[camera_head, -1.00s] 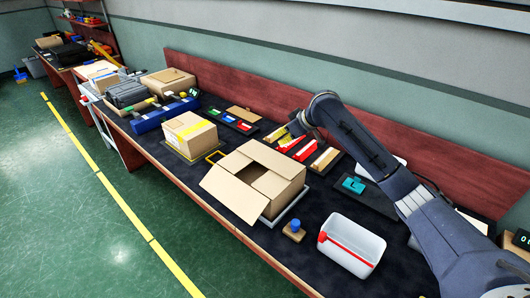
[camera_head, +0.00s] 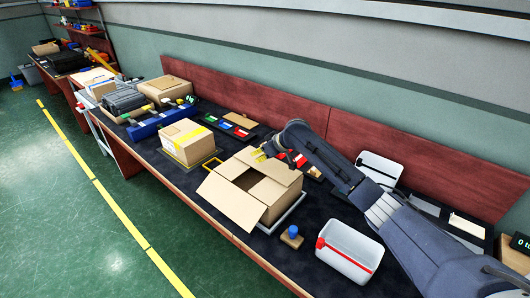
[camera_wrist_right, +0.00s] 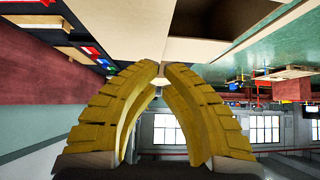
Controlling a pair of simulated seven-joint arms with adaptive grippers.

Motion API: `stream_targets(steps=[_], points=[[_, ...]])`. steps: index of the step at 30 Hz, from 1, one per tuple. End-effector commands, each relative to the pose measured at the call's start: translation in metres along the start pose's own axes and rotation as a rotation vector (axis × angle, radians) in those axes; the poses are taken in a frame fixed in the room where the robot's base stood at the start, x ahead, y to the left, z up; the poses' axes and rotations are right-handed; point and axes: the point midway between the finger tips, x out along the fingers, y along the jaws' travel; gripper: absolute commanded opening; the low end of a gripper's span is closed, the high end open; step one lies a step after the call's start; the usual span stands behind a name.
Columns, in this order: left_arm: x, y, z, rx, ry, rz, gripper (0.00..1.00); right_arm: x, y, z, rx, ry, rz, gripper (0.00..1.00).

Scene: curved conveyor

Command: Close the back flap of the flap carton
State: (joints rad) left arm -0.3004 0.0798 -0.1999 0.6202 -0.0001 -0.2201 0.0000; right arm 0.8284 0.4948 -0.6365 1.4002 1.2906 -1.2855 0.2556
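The flap carton (camera_head: 270,199) stands on the dark bench top, with its dark inside partly showing. One wide flap (camera_head: 230,200) slopes outward on its left front side. Other tan panels lie around the opening along the far and right sides; their exact angles are hard to tell. My right gripper (camera_head: 261,154) is at the carton's far edge, its yellow fingers partly hidden behind my arm. In the right wrist view the fingertips (camera_wrist_right: 163,68) are nearly together with nothing visible between them, close to a tan carton panel (camera_wrist_right: 195,51). My left gripper is not in view.
A white bin with a red strip (camera_head: 348,250) and a blue-knobbed block (camera_head: 292,236) stand right of the carton. A smaller taped carton (camera_head: 188,141) stands to its left. Coloured parts trays (camera_head: 232,124) lie behind. Green floor in front is free.

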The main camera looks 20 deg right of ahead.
Motion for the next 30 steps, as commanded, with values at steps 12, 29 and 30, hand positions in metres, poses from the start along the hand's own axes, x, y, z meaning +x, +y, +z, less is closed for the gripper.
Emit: stream_targets(steps=[12,29,30], points=[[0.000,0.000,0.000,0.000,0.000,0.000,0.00,0.024,0.001,0.027,0.001,-0.002,0.001,0.00],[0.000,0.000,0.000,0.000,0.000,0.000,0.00,0.033,-0.001,0.036,0.001,-0.003,0.000,0.00],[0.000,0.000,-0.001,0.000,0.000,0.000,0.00,0.035,-0.001,0.038,0.001,-0.002,0.000,0.00]])
